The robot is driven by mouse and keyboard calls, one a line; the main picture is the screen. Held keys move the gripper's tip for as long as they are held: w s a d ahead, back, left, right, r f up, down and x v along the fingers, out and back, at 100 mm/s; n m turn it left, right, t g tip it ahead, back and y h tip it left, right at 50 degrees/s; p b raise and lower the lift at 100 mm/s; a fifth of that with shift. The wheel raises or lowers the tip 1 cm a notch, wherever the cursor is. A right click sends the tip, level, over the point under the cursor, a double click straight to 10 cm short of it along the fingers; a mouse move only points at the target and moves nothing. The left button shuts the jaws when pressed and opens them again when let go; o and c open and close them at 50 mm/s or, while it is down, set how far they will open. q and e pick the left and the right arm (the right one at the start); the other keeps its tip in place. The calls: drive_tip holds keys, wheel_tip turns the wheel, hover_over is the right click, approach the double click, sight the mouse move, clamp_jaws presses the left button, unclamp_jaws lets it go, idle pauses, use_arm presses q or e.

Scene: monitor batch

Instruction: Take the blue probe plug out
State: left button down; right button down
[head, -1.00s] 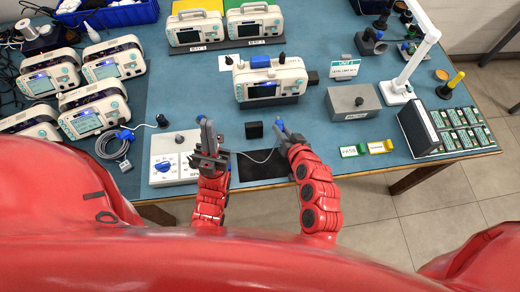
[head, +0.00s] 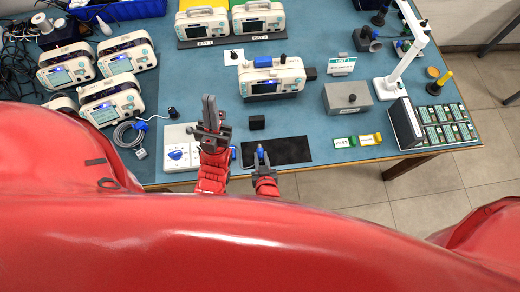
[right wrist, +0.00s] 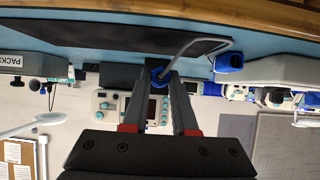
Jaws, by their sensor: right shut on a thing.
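My right gripper (head: 262,155) is shut on a blue plug (head: 261,151) above the black mat near the table's front edge. In the right wrist view the blue plug (right wrist: 160,74) sits between the fingertips (right wrist: 162,82). A grey cable (right wrist: 195,43) runs from it toward another blue connector (right wrist: 229,62) at the white box's side. The white box (head: 175,138) with a blue dial stands left of the mat, partly behind my left arm. My left gripper (head: 209,112) is raised above its right end; its finger gap is unclear. The central monitor (head: 290,75) stands behind, with a blue part on top.
The black mat (head: 293,150) lies at the front edge, with a small black block (head: 257,122) behind it. Several monitors (head: 112,102) crowd the left.

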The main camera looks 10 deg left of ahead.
drive_tip(key=shift+w+f, duration=0.1)
drive_tip(key=shift+f, duration=0.45)
drive_tip(key=shift+r, duration=0.1)
drive_tip(key=shift+f+b, duration=0.95)
drive_tip(key=shift+f, duration=0.15)
drive_tip(key=c, duration=0.6)
unclamp_jaws()
drive_tip(key=shift+r, duration=0.1)
